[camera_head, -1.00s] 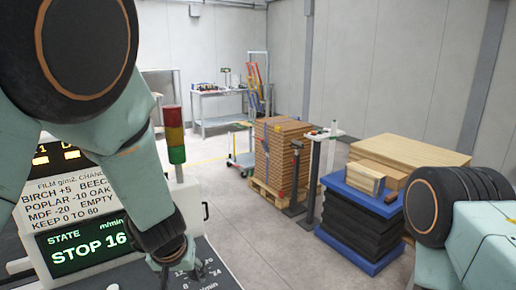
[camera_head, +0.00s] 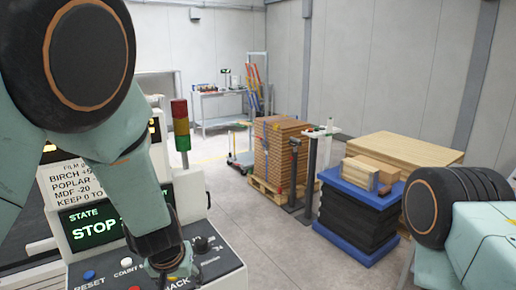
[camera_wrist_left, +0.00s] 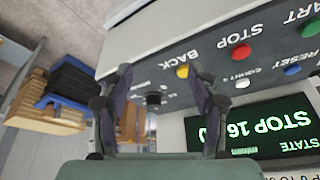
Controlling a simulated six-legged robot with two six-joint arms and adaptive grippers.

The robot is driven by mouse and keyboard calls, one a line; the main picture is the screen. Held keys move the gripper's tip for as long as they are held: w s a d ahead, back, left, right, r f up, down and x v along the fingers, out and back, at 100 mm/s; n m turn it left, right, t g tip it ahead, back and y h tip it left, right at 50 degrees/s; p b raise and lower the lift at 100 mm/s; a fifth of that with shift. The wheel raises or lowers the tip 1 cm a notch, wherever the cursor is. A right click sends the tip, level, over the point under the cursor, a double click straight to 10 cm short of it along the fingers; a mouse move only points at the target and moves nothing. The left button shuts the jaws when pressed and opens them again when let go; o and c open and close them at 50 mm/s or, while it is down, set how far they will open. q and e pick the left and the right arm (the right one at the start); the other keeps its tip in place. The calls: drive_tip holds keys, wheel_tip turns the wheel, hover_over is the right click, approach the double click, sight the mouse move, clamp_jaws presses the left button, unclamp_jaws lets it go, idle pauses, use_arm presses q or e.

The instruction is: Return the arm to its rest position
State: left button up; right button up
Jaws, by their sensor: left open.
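My left arm comes in from the left in the head view and hangs down over a machine's control panel (camera_head: 225,262). My left gripper (camera_head: 167,268) is at its lower end, seen mostly from behind. In the left wrist view the two dark fingers of the left gripper (camera_wrist_left: 163,85) stand apart with nothing held between them. The panel with its buttons lies beyond the fingertips; I cannot tell the exact gap. My right arm shows at the right edge of the head view, folded, with its gripper out of the picture.
The green display (camera_head: 95,226) reads STOP and is partly covered by my left arm. A signal tower (camera_head: 181,125) stands on the machine. A stack of brown boards (camera_head: 278,150) and a blue lift table (camera_head: 345,245) with wood stand to the right. Open floor (camera_head: 255,225) lies between.

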use_arm(q)
drive_tip(key=s+a+f+g+b, duration=0.1)
drive_tip(key=s+a+f+b, duration=0.15)
drive_tip(key=f, duration=0.45)
drive_tip(key=s+a+f+b, duration=0.2)
drive_tip(key=s+f+b, duration=0.1)
drive_tip(key=f, duration=0.4)
drive_tip(key=s+a+f+g+b, duration=0.1)
drive_tip(key=s+f+g+b, duration=0.2)
drive_tip(key=s+f+b, duration=1.5)
drive_tip(key=s+f, duration=0.9)
drive_tip(key=f, duration=0.2)
drive_tip(key=shift+s+a+h, duration=0.2)
drive_tip(key=shift+s+h, duration=0.1)
